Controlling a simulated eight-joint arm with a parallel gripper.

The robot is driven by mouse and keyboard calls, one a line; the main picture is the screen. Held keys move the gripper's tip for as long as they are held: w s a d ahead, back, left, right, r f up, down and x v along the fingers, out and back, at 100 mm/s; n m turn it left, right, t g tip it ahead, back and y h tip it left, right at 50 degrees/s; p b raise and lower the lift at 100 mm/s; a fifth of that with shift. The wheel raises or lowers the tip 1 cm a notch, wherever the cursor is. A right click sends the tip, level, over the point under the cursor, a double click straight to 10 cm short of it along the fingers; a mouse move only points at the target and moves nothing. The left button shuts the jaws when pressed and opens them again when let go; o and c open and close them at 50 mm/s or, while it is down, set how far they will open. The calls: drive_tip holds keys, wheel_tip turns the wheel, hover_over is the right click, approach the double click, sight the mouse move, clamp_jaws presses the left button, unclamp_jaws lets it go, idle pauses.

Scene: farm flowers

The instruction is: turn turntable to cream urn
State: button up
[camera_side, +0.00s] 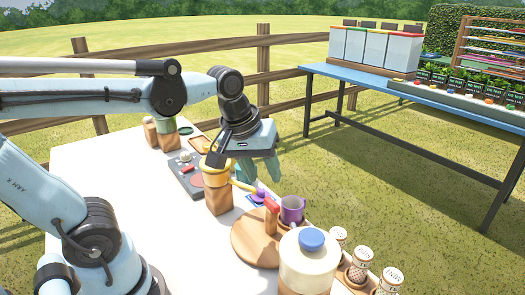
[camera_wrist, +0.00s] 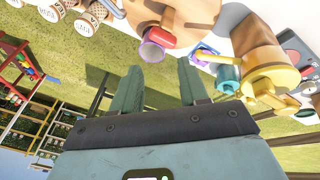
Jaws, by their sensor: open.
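The turntable (camera_side: 247,240) is a round wooden disc on the white table in the side view, with an upright red-topped wooden handle (camera_side: 271,216) on it. The cream urn (camera_side: 309,262), with a blue lid, stands to its right at the front and hides part of the disc's surroundings. A purple mug (camera_side: 292,210) stands behind the handle. My gripper (camera_side: 258,172) is open and empty, above and behind the turntable. In the wrist view the turntable (camera_wrist: 140,10) is at the top, beyond the open fingers (camera_wrist: 160,85), with the red handle end (camera_wrist: 160,38) near the mug (camera_wrist: 152,51).
A yellow vessel on a wooden block (camera_side: 217,185) stands just left of my gripper. Several shakers (camera_side: 359,264) line the right. A grey device (camera_side: 186,175) lies farther back. A blue bench (camera_side: 375,82) stands apart behind. The table's front left is clear.

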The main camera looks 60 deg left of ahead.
sight(272, 201)
wheel_tip(272, 201, up, 4)
drive_tip(key=w+n+g, duration=0.3)
drive_tip(key=n+g, duration=0.1)
drive_tip(key=n, duration=0.7)
wheel_tip(272, 201, down, 12)
drive_tip(key=shift+s+r, duration=0.1)
drive_tip(key=shift+s, duration=0.05)
clamp_jaws()
